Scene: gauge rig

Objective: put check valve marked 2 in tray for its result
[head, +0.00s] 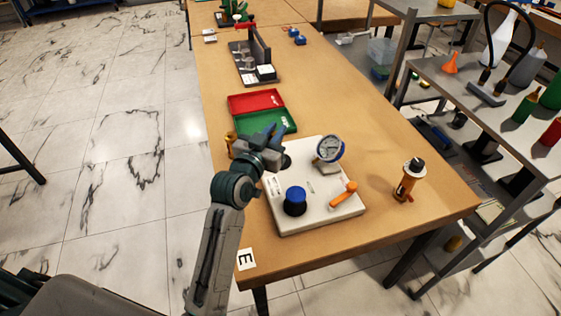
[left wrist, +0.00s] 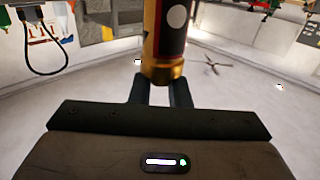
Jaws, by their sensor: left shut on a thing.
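My left gripper (head: 271,137) is above the table at the back left corner of the white gauge rig (head: 318,213), just in front of the green tray (head: 290,126). In the left wrist view its jaws (left wrist: 160,92) are shut on a valve (left wrist: 164,40) with a gold end, a dark body, a red stripe and a white dot. No number on it can be read. A brass-coloured part (head: 231,144) shows left of the gripper in the head view; I cannot tell whether it is the held valve. The red tray (head: 252,102) lies behind the green one. My right gripper is out of view.
The rig carries a round gauge (head: 329,148), a blue knob (head: 295,200) and an orange lever (head: 344,193). An orange and black fitting (head: 408,180) stands at the right. A dark divided holder (head: 246,65) sits farther back.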

